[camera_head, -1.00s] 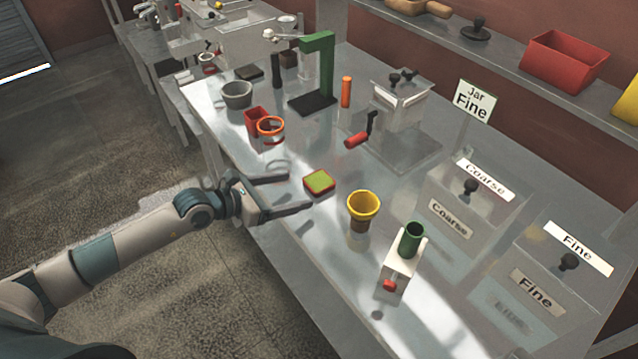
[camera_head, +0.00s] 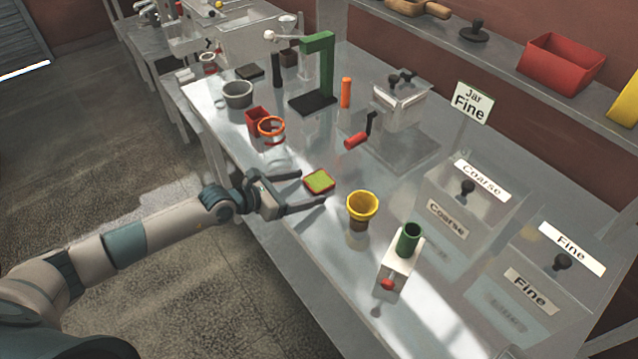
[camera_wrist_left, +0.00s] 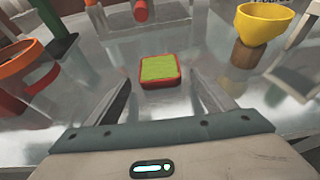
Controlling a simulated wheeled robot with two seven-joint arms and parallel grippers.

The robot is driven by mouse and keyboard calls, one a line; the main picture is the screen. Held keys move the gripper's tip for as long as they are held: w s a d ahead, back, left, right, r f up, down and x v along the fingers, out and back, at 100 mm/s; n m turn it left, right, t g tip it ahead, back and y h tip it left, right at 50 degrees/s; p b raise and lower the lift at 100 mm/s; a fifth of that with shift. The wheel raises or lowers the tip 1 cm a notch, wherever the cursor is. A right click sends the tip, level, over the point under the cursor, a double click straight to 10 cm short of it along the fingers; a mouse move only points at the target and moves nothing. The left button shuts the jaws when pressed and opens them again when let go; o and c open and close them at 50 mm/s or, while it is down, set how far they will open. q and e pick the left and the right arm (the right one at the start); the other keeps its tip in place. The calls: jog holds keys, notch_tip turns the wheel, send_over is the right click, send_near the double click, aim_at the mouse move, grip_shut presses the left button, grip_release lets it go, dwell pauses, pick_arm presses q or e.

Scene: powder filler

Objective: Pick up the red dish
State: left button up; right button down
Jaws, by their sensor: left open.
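The red dish (camera_head: 319,181) is a small square dish with red sides and a yellow-green top face. It lies on the metal table in the head view. It also shows in the left wrist view (camera_wrist_left: 160,71), just beyond the fingertips and centred between them. My left gripper (camera_head: 312,187) is open and empty, low over the table, with its two fingers pointing at the dish. In the left wrist view, the fingers (camera_wrist_left: 160,88) stand on either side with a gap wider than the dish. My right gripper does not show.
A yellow funnel cup (camera_head: 362,208) stands right of the dish. A red container (camera_head: 258,121) and an orange ring holder (camera_head: 271,128) stand behind it to the left. A white block with a green tube (camera_head: 409,240) is at the front right. The table around the dish is clear.

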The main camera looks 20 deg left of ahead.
pick_arm(q)
jog(key=c, duration=1.2)
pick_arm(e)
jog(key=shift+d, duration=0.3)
pick_arm(q)
jog(key=shift+r, duration=0.2)
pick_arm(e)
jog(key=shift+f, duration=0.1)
